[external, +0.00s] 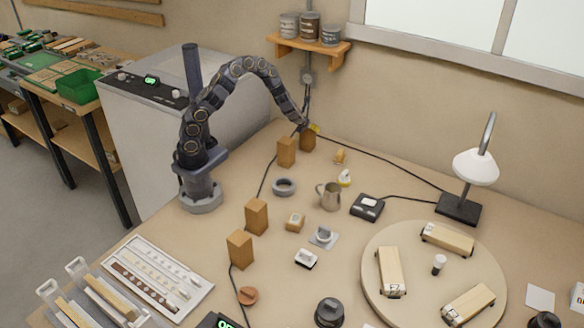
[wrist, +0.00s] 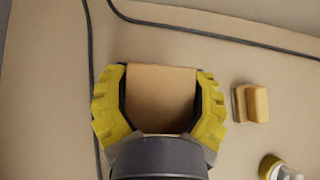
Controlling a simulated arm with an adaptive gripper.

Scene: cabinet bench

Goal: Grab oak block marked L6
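My gripper (external: 309,127) is at the far end of the bench, over an upright wooden block (external: 308,141). In the wrist view the yellow fingers of my gripper (wrist: 160,105) stand on both sides of this block (wrist: 161,98). Their dark pads appear to meet its sides, but I cannot tell whether they grip it. No L6 mark is readable on it. Other upright wooden blocks stand nearer: one beside it (external: 286,152), one in the middle left (external: 256,217) and one nearer the front (external: 240,250). Their marks are not readable either.
A dark cable (wrist: 215,34) runs behind the held spot. A small wooden piece (wrist: 250,103) lies to the right. A grey ring (external: 284,187), a metal jug (external: 329,196) and a lamp (external: 475,170) stand on the bench. A round board (external: 410,240) carries long wooden pieces.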

